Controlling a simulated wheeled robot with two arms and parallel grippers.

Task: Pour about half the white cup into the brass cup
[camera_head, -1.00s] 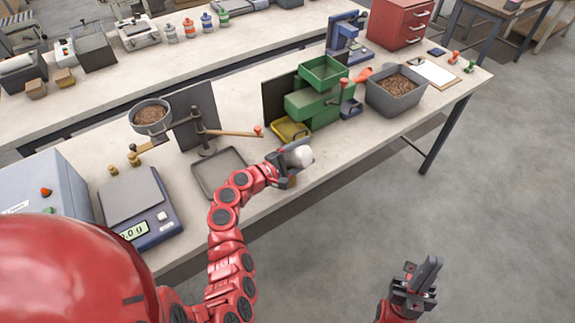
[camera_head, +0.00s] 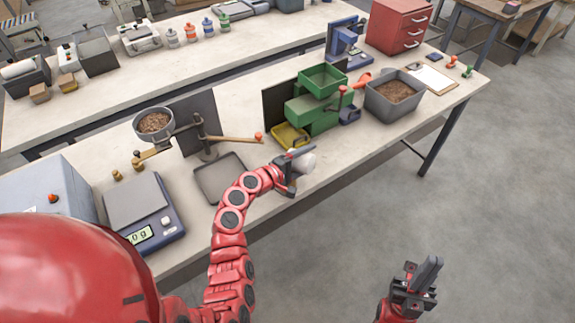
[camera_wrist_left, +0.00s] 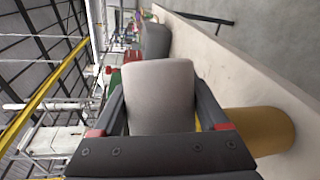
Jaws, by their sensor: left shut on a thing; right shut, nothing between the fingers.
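My left gripper (camera_head: 298,166) is shut on the white cup (camera_head: 306,165), above the near edge of the bench. The white cup fills the middle of the left wrist view (camera_wrist_left: 160,92) between the fingers. I cannot tell how far it is tilted, and its contents are hidden. The brass cup (camera_wrist_left: 262,130) shows in the left wrist view beside the right-hand finger, close to the white cup and partly covered by the gripper. In the head view it is hidden behind the gripper. My right gripper (camera_head: 424,276) is shut and empty, over the floor in front of the bench.
A grey tray (camera_head: 220,192) and a scale (camera_head: 140,208) lie left of my left gripper. A balance pan with pellets (camera_head: 153,123), a green machine (camera_head: 316,108) with a yellow tray (camera_head: 288,140), and a grey pellet bin (camera_head: 393,107) stand behind and right.

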